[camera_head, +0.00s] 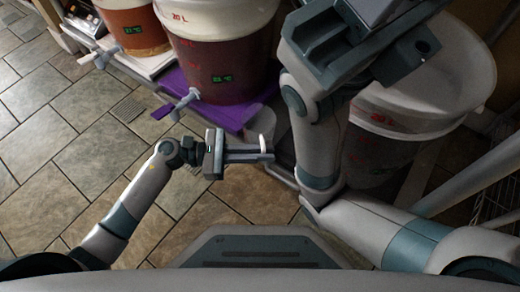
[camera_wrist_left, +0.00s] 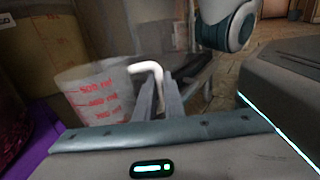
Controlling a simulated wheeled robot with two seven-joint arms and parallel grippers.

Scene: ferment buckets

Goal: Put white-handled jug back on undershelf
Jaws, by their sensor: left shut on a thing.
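The jug is a clear measuring cup with red millilitre marks, seen in the left wrist view (camera_wrist_left: 95,92), with a white handle (camera_wrist_left: 152,70). In the head view its white handle (camera_head: 262,144) shows at my left fingertips, and its pale body (camera_head: 279,124) is partly hidden behind my right arm. My left gripper (camera_head: 262,153) is shut on the handle; the jug looks roughly upright beside the purple mat. I cannot make out the undershelf clearly. My right gripper (camera_head: 365,35) is at the upper right; its fingertips are not clear.
A large red-filled bucket (camera_head: 213,60) with a white tap (camera_head: 184,100) stands on the purple mat (camera_head: 235,116). Another bucket (camera_head: 135,28) is at the upper left. A large white bucket (camera_head: 425,90) is behind my right arm. The tiled floor (camera_head: 60,150) at left is clear.

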